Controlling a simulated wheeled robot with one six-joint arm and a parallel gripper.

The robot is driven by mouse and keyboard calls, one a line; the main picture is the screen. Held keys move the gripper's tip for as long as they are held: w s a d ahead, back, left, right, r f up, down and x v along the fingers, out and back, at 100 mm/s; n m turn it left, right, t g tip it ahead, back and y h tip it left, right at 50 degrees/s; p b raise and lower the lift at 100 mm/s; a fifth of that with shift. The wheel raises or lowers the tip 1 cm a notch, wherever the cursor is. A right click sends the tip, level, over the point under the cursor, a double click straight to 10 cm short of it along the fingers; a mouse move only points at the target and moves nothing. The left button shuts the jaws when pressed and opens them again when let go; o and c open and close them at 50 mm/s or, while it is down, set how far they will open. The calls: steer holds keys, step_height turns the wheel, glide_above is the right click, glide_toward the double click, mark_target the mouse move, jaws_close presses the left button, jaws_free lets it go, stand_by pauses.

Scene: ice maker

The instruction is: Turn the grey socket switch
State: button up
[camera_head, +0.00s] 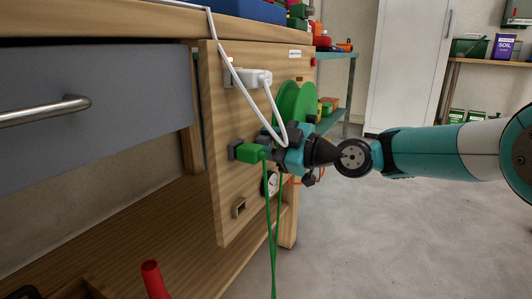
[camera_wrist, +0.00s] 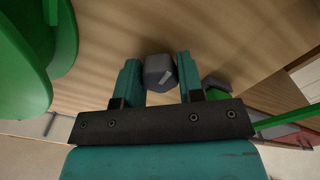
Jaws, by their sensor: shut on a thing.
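The grey switch (camera_wrist: 159,66) is a dark grey knob with a pale mark on its face. In the wrist view it sits on the wooden panel between the two teal fingers of my gripper (camera_wrist: 159,78). The fingers are shut on the knob's two sides. In the head view my gripper (camera_head: 277,153) is up against the panel (camera_head: 221,190) beside a green plug (camera_head: 250,152), and hides the switch.
A white plug (camera_head: 249,77) with a white cable is above my gripper. A green cable (camera_head: 268,225) hangs down from the green plug. A large green reel (camera_head: 296,101) is close behind. A round dial (camera_head: 271,184) is below. Open floor lies to the right.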

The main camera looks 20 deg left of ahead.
stand_by(0.4)
steer(key=o, duration=0.9)
steer(key=d+p, duration=0.1)
steer(key=d, duration=0.4)
steer(key=s+d+p, duration=0.1)
steer(key=d, duration=0.5)
steer(key=d+p, duration=0.2)
steer(key=d, duration=0.4)
steer(key=shift+s+d, duration=0.2)
